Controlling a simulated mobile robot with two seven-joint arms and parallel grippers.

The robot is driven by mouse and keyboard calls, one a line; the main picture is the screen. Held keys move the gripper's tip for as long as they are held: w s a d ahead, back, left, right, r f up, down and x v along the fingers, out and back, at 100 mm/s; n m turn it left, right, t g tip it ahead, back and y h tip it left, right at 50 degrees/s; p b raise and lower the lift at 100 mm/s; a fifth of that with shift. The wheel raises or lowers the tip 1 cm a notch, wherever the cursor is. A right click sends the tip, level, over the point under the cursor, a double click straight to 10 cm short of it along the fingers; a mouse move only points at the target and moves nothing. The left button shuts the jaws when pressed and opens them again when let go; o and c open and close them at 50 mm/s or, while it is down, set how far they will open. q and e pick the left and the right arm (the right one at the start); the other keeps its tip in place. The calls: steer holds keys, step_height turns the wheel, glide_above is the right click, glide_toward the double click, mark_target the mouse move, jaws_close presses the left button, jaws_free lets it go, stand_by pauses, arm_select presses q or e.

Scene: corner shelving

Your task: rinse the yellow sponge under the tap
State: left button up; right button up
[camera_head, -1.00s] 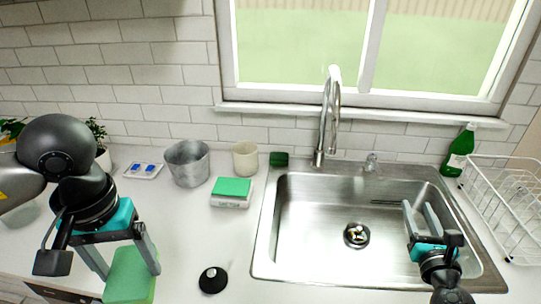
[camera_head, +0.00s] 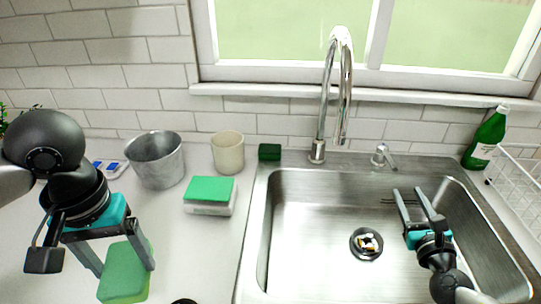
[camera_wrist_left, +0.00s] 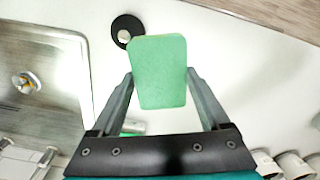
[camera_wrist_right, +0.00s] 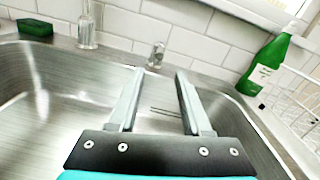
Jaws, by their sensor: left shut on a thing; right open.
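No plainly yellow sponge shows. My left gripper (camera_head: 125,266) is shut on a light green sponge (camera_head: 122,282), held over the counter left of the sink. The held sponge also fills the middle of the left wrist view (camera_wrist_left: 160,75). The chrome tap (camera_head: 326,100) arches over the back of the steel sink (camera_head: 315,225). I cannot tell whether water is running. My right gripper (camera_head: 408,192) is open and empty over the sink's right side; its spread fingers also show in the right wrist view (camera_wrist_right: 160,75).
A green-topped white block (camera_head: 209,195) sits left of the sink, near a metal pot (camera_head: 155,160) and a cream cup (camera_head: 228,153). A dark green sponge (camera_head: 269,151) lies behind the sink's left corner. A green bottle (camera_head: 486,137) and wire rack (camera_head: 515,185) stand right. The basin is mostly clear.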

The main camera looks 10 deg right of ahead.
mark_target(394, 164)
steer(key=shift+f, duration=0.1)
arm_select(q)
steer(key=shift+f+b, duration=0.8)
steer(key=shift+f, duration=0.05)
arm_select(e)
steer(key=shift+x, duration=6)
steer(key=shift+c, duration=0.2)
jaws_close()
